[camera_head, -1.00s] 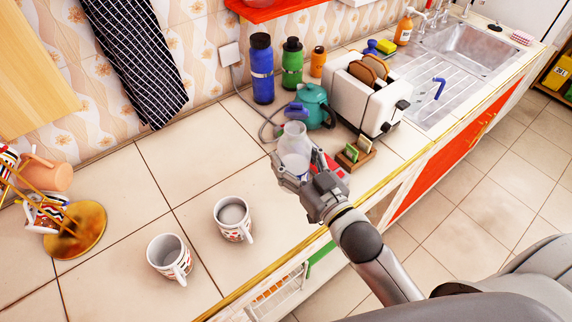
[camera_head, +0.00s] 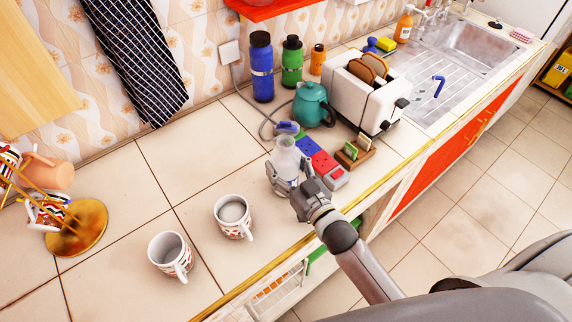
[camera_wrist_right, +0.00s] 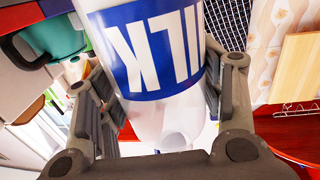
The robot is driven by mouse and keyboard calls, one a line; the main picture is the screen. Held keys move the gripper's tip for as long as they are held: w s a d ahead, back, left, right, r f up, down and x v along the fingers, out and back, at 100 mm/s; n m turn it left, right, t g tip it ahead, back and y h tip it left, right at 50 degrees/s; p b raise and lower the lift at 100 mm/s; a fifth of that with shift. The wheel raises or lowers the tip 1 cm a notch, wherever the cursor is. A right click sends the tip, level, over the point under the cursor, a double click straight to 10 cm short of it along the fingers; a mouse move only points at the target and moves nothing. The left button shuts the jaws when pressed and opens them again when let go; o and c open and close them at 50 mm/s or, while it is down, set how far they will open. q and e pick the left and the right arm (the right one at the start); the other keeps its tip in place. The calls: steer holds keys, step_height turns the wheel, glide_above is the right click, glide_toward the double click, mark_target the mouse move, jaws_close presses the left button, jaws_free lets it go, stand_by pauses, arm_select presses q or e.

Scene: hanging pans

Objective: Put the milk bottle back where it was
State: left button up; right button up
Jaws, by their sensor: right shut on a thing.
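The milk bottle (camera_head: 286,155) is a clear-white bottle with a white and blue label. It is upright, at the counter's front middle, left of the colored blocks. My right gripper (camera_head: 286,184) is shut on its lower part from the front right. In the right wrist view the bottle (camera_wrist_right: 145,55) fills the space between my right gripper's fingers (camera_wrist_right: 155,95), and its "MILK" label shows upside down. I cannot tell whether its base touches the counter. My left gripper is not in view.
Two patterned mugs (camera_head: 233,217) (camera_head: 170,255) stand left of the bottle. A blue, red and white-topped strip of blocks (camera_head: 322,163) lies right beside it. A teal teapot (camera_head: 312,104) and toaster (camera_head: 365,93) stand behind.

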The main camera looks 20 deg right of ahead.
steer(key=o, duration=1)
steer(key=shift+f, duration=0.15)
steer(key=o, duration=0.5)
steer(key=shift+c, duration=0.2)
steer(key=shift+r, duration=0.25)
steer(key=shift+s+d+f, duration=0.1)
steer(key=shift+s+f, duration=0.05)
steer(key=shift+s, duration=0.3)
steer(key=b+v, duration=0.2)
steer(key=v, duration=0.7)
steer(key=shift+s+d, duration=0.1)
steer(key=shift+s, duration=0.05)
steer(key=shift+b+v, duration=0.35)
steer(key=shift+v, duration=0.55)
